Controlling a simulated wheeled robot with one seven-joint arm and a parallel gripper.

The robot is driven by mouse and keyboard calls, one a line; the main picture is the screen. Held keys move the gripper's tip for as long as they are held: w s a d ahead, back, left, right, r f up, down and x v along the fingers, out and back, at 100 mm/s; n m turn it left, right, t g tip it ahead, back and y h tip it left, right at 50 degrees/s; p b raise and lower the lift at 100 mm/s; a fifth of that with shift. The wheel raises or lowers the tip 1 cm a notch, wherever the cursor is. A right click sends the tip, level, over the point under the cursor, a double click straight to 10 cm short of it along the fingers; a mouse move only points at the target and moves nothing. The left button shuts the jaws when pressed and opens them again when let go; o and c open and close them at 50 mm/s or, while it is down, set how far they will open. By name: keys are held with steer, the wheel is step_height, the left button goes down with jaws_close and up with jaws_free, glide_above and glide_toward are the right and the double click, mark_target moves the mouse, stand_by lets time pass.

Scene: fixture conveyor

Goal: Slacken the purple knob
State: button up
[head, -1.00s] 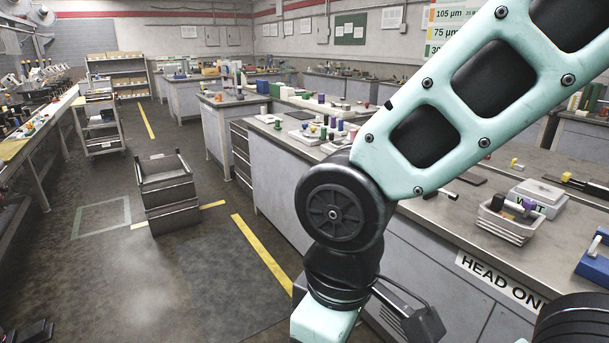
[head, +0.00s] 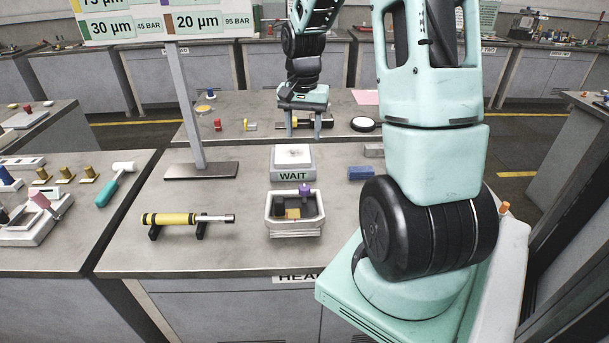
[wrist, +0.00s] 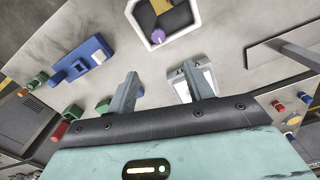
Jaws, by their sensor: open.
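A purple knob (head: 305,189) stands up at the back right of a pale grey tray (head: 294,232) on the near bench. It also shows in the wrist view (wrist: 158,36), near the top, inside the tray (wrist: 194,16). What it is fixed to is not clear. My gripper (head: 304,132) hangs over the far side of the benches, beyond the tray and the WAIT box. Its fingers point down, apart and empty. In the wrist view my gripper (wrist: 160,72) has clear space between its fingers, with the knob beyond the tips.
Behind the tray is a white box (head: 293,158) marked WAIT. A blue block (head: 361,173) lies right of it. A yellow-and-black tool (head: 185,219) rests on supports at left, below a sign post (head: 188,110). Dark items (head: 329,123) lie near my gripper. Bare bench lies around the tray.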

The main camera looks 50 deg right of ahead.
mark_target(304, 186)
step_height(304, 186, down, 17)
steer(key=p, duration=0.2)
steer(key=shift+s+d+f+p, duration=0.15)
steer(key=shift+f+p, duration=0.05)
steer(key=shift+p, duration=0.2)
steer(key=c, duration=1)
